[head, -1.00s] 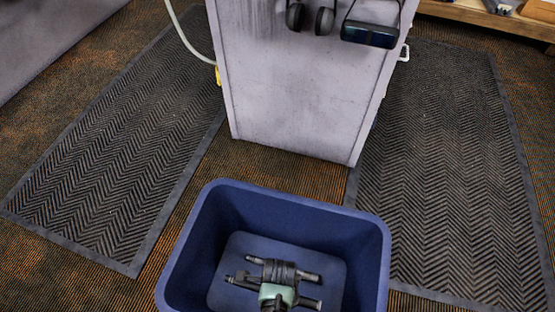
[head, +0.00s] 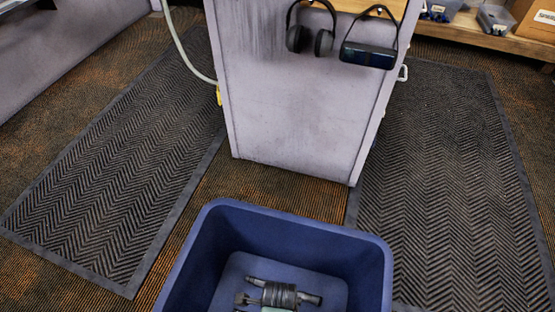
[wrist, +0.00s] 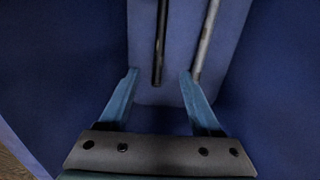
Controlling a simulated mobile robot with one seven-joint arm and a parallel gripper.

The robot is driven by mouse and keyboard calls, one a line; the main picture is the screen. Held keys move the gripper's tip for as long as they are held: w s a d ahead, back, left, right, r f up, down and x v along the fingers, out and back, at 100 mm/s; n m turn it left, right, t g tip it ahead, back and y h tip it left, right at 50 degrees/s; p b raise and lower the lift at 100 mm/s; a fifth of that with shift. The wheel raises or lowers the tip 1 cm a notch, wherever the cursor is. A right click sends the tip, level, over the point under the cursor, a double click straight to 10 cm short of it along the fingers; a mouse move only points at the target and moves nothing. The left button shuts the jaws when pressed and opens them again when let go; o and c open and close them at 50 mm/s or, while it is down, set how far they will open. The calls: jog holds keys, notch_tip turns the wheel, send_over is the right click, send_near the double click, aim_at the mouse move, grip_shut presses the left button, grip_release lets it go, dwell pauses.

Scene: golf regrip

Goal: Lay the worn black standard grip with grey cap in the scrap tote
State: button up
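The blue scrap tote (head: 300,222) stands on the floor at the bottom of the head view. My gripper (wrist: 160,73) is inside it; the head view shows the gripper (head: 279,296) from above, cut by the bottom edge. In the wrist view its two fingers are apart. A slim black grip (wrist: 162,40) lies on the tote floor, its near end between the fingers in the picture; I see no contact. A greyer rod (wrist: 206,40) lies to its right, its end by the right fingertip. I cannot make out a grey cap.
Black mats (head: 120,170) lie on both sides. A wooden shelf (head: 470,35) is at the back right. The tote walls close around my gripper.

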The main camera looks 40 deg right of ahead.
notch_tip(320, 180, up, 13)
jog(key=p, duration=0.7)
dwell(0.6)
